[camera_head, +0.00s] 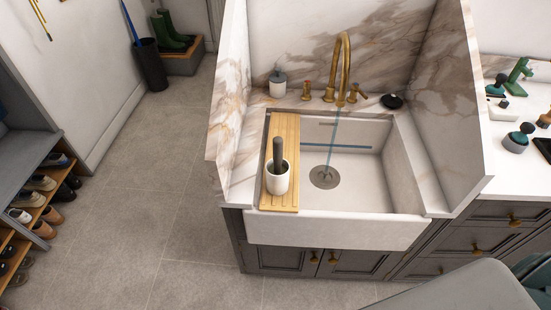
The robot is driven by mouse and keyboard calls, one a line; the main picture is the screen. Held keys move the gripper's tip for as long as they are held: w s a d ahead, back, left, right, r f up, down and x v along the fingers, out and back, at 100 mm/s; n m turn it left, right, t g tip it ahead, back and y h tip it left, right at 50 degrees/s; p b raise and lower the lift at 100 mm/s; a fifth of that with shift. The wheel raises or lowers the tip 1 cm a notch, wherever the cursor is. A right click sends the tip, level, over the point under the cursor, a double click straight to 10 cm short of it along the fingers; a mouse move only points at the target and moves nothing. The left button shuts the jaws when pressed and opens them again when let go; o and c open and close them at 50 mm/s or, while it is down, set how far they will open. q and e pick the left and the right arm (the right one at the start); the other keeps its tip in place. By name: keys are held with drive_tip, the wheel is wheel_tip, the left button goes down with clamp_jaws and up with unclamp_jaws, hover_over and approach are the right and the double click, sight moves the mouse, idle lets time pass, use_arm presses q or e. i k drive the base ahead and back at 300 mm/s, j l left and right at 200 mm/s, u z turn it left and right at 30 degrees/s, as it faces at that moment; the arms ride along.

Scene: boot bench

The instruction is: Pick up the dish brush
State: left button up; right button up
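A white cup (277,181) stands upright on a slatted wooden board (283,132) laid across the left side of the sink. A thick dark grey handle (278,152) sticks up out of the cup, nearly upright. It looks like the dish brush's handle; its lower end is hidden inside the cup. Neither of my grippers shows in the head view.
The white sink (345,230) has a brass tap (345,60) with bluish water falling to the drain. A soap bottle (278,84) and a black round item (391,101) stand behind. Stone side panels flank the sink. Several small brush-like items (515,142) are on the right counter.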

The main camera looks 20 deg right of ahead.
sight(277, 140)
drive_tip(key=k+l, duration=0.1)
drive_tip(key=l, duration=0.3)
drive_tip(key=k+l, duration=0.1)
drive_tip(key=l, duration=0.3)
drive_tip(key=k+l, duration=0.15)
drive_tip(key=l, duration=0.25)
drive_tip(key=k+l, duration=0.1)
drive_tip(key=l, duration=0.3)
drive_tip(key=k+l, duration=0.1)
drive_tip(key=l, duration=0.3)
drive_tip(key=i+j, duration=0.2)
drive_tip(key=i, duration=0.2)
